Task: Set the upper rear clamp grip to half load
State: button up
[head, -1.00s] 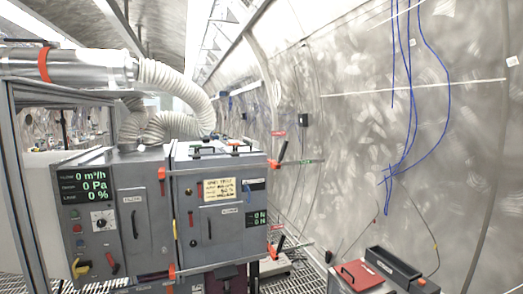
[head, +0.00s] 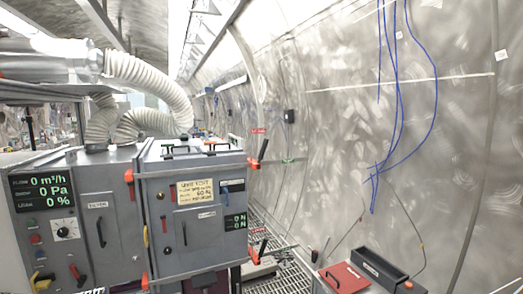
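The grey cabinet (head: 205,205) stands at left centre, with clamp bars across its face. An upper clamp has an orange-red piece and a dark grip (head: 263,150) at the cabinet's right edge, beside a small red tag (head: 258,131). A lower clamp's dark grip (head: 263,247) shows at the same edge, lower down, under another red tag. I cannot tell for sure which is the rear clamp. A small green display (head: 235,222) on the cabinet appears to read 0 N on two lines. My gripper is not in view.
A yellow note (head: 195,191) is fixed to the cabinet front. A panel at left (head: 45,193) reads 0 m³/h, 0 Pa, 0 %. A white hose (head: 150,75) runs above. A red box (head: 345,277) and dark tray (head: 378,268) stand at lower right. Grating floor lies between.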

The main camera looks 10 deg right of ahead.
aim_at(260, 155)
jog(key=u, duration=0.1)
jog(key=i, duration=1.8)
jog(key=u, duration=0.1)
